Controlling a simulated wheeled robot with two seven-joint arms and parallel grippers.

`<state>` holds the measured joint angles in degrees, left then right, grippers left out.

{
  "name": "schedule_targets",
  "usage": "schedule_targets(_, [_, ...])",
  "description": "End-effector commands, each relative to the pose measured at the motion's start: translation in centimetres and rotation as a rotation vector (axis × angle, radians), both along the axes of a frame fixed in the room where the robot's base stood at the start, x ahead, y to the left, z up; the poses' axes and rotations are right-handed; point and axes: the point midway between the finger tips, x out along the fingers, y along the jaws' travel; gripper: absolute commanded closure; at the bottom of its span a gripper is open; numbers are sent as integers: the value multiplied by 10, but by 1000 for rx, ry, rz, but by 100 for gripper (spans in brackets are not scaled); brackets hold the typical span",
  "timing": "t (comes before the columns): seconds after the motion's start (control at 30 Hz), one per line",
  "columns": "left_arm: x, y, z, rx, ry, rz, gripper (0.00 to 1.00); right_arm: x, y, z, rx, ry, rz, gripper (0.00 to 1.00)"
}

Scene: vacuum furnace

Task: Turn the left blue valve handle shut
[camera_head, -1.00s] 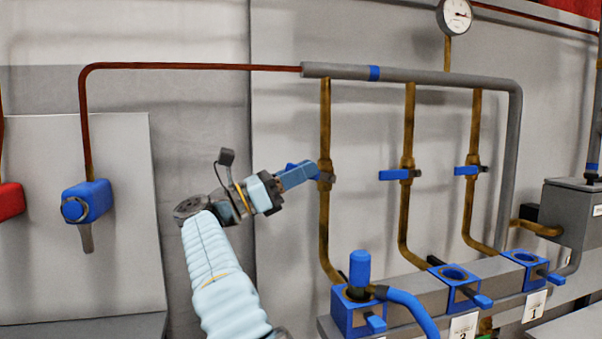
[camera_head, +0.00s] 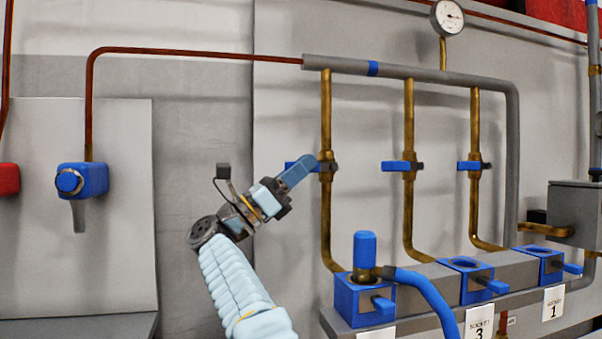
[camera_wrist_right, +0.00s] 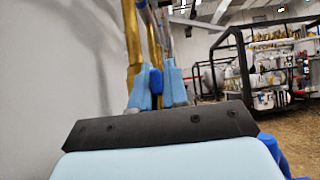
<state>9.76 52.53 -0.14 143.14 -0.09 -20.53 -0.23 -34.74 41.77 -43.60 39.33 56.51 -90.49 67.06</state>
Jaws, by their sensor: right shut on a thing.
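The left blue valve handle (camera_head: 290,166) sits on the leftmost of three brass pipes (camera_head: 326,120). It lies about level, with its free end pointing left, across the pipe. My right gripper (camera_head: 307,163) is at this handle, reaching up from the lower left, and covers part of it. In the right wrist view the blue handle (camera_wrist_right: 156,82) stands between my two light-blue fingers, which are shut on it. The brass pipe (camera_wrist_right: 131,40) rises just beyond. My left gripper is not in view.
Two more blue handles, the middle one (camera_head: 400,166) and the right one (camera_head: 470,165), lie level on their pipes. Below stand blue sockets, one with a plug (camera_head: 365,250) and blue hose (camera_head: 425,295). A grey pipe (camera_head: 440,75) runs above.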

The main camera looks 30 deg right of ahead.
Motion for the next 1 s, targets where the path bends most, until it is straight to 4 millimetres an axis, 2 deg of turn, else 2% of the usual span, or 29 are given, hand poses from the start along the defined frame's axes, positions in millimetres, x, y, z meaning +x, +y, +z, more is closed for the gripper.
schedule_targets(0.03, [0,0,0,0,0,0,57,0,0,-1,-1,1,-1,100])
schedule_targets(0.07, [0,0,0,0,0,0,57,0,0,-1,-1,1,-1,83])
schedule_targets(0.2, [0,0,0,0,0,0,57,0,0,-1,-1,1,-1,65])
schedule_targets(0.57, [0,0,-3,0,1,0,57,2,6,-6,-1,2,0,65])
schedule_targets(0.67, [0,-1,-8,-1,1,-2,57,5,19,-18,-2,2,0,65])
schedule_targets(1.0, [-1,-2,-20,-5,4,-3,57,20,80,-68,-2,2,2,65])
